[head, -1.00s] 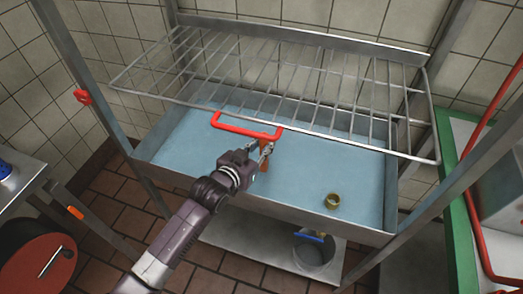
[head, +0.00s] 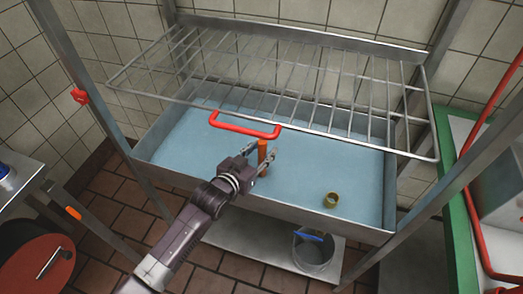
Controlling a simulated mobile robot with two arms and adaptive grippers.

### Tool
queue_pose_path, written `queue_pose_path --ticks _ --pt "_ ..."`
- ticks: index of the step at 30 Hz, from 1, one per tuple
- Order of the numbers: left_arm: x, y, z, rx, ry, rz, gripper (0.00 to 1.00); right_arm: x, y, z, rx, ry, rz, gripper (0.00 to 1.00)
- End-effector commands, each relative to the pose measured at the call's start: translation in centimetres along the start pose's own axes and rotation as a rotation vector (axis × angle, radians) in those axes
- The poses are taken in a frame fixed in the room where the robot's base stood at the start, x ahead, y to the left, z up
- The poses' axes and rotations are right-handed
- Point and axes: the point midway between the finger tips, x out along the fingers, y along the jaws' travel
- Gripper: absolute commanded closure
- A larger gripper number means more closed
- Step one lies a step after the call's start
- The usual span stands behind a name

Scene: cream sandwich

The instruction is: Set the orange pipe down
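The orange pipe (head: 262,150) stands upright on the light-blue floor of the metal basin (head: 330,160), in the head view. My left gripper (head: 261,151) is in front of it, with one finger on each side of the pipe. The fingers are spread and a gap shows beside the pipe, so it looks open. The lower part of the pipe is partly hidden by the gripper. My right gripper is not in view.
A wire rack (head: 290,85) hangs above the basin's back. A small brass ring (head: 331,200) sits to the right. A bucket (head: 316,252) stands on the lower shelf. The basin floor between pipe and ring is clear.

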Motion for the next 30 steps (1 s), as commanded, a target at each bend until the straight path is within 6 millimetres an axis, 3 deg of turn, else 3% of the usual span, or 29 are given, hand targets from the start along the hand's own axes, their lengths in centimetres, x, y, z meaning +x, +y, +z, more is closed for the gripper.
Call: queue_pose_path --ticks 7,21,30 --pt "-1.7 0.0 -0.2 0.0 0.0 -0.001 0.64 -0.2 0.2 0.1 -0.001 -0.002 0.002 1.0" --pt "-10.5 0.0 -0.2 -0.001 -0.001 -0.001 0.64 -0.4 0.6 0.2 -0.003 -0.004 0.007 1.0" --pt "-12.1 0.0 -0.3 0.0 0.0 0.0 0.64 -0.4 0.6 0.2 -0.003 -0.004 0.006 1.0"
